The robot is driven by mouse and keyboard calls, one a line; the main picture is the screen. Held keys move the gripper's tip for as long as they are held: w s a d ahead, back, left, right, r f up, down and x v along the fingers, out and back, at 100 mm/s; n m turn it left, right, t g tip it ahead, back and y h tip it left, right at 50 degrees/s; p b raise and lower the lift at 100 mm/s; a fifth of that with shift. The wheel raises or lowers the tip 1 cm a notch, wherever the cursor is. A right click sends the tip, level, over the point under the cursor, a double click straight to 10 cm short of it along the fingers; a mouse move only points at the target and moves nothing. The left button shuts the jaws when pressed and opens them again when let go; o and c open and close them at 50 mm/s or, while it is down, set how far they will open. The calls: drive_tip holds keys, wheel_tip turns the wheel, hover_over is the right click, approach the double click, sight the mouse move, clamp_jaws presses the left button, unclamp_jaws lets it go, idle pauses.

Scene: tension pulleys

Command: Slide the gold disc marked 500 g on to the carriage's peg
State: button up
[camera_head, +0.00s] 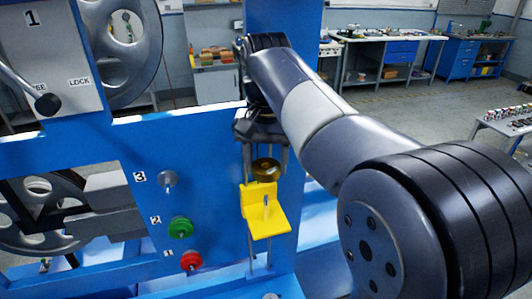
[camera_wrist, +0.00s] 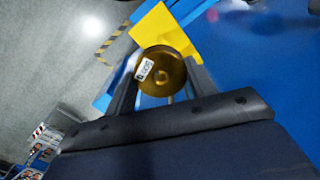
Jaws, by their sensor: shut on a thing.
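My gripper (camera_head: 265,160) points down, shut on the gold disc (camera_head: 267,172), with a finger on each side of it. In the wrist view the gold disc (camera_wrist: 168,84) shows between the fingers, with a white label (camera_wrist: 145,69) whose print is too small to read. The yellow carriage (camera_head: 262,225) is just below the disc in the head view, with a small upright peg (camera_head: 266,200) on its shelf. In the wrist view the yellow carriage (camera_wrist: 165,32) lies beyond the disc. The peg cannot be made out there. The disc appears apart from the peg.
The blue frame (camera_head: 215,155) stands behind the carriage. On its panel to the left are a green knob (camera_head: 181,228), a red knob (camera_head: 190,261) and a grey knob (camera_head: 167,179). A lever (camera_head: 46,104) and large pulley (camera_head: 125,45) are at upper left. Workbenches are far behind.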

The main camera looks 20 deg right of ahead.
hover_over(266, 217)
drive_tip(key=shift+w+d+f, duration=0.1)
drive_tip(key=shift+w+f, duration=0.05)
drive_tip(key=shift+f, duration=1.1)
drive_tip(key=shift+w+f, duration=0.15)
drive_tip(key=shift+f, duration=1.05)
drive_tip(key=shift+s+f, duration=0.1)
drive_tip(key=shift+f, duration=0.1)
drive_tip(key=shift+f, duration=0.1)
drive_tip(key=shift+f+b, duration=0.8)
drive_tip(key=shift+f, duration=0.6)
drive_tip(key=shift+f, duration=0.1)
drive_tip(key=shift+f+b, duration=0.6)
drive_tip(key=shift+f, duration=0.8)
drive_tip(key=shift+f, duration=0.15)
idle(0.5)
drive_tip(key=shift+f+b, duration=0.4)
drive_tip(key=shift+f, duration=0.45)
drive_tip(key=shift+r, duration=0.1)
